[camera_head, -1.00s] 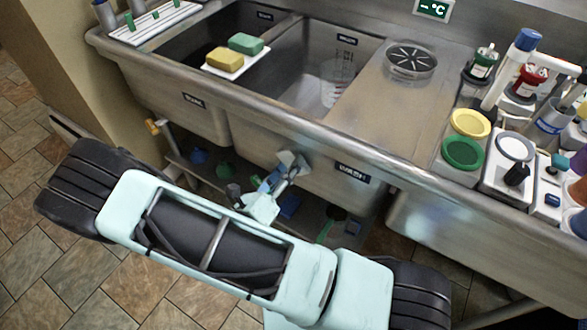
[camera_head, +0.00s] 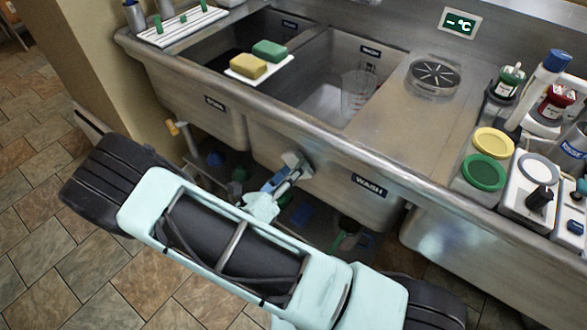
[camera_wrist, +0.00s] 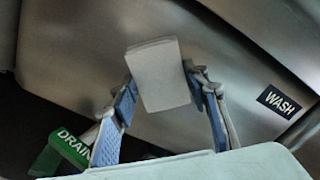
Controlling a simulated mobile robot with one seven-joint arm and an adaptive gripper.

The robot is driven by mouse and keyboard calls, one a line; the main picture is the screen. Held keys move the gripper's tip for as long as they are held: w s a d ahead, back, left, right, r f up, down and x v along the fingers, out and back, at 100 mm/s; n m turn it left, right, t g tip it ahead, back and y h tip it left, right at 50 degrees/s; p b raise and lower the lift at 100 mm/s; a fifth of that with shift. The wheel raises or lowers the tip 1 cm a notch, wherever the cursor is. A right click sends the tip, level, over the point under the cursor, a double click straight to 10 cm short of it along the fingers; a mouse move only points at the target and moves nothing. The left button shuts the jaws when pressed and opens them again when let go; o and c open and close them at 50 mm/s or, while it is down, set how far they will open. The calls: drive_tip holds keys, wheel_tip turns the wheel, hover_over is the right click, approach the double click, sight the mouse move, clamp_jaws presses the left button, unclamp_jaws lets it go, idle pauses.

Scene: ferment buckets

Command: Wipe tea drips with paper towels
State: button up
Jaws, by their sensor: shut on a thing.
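My gripper (camera_head: 284,180) hangs in front of the sink unit, below its front rim. It is shut on a pale folded paper towel (camera_head: 297,164). In the wrist view my gripper (camera_wrist: 160,82) has its blue-padded fingers on both sides of the paper towel (camera_wrist: 163,76), which is a small grey-white block. Behind the towel is the steel front of the sink, apparently a little apart from it. I cannot make out any tea drips in these views.
The steel sink (camera_head: 350,153) carries a yellow sponge (camera_head: 247,66) and a green sponge (camera_head: 270,50) on a white board. A measuring jug (camera_head: 357,90) stands in the basin. Yellow (camera_head: 493,141) and green (camera_head: 484,172) lidded containers crowd the right counter. Pipes and a green drain tag (camera_wrist: 72,148) are below.

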drive_tip(key=shift+v, duration=2.7)
drive_tip(key=shift+v, duration=1.5)
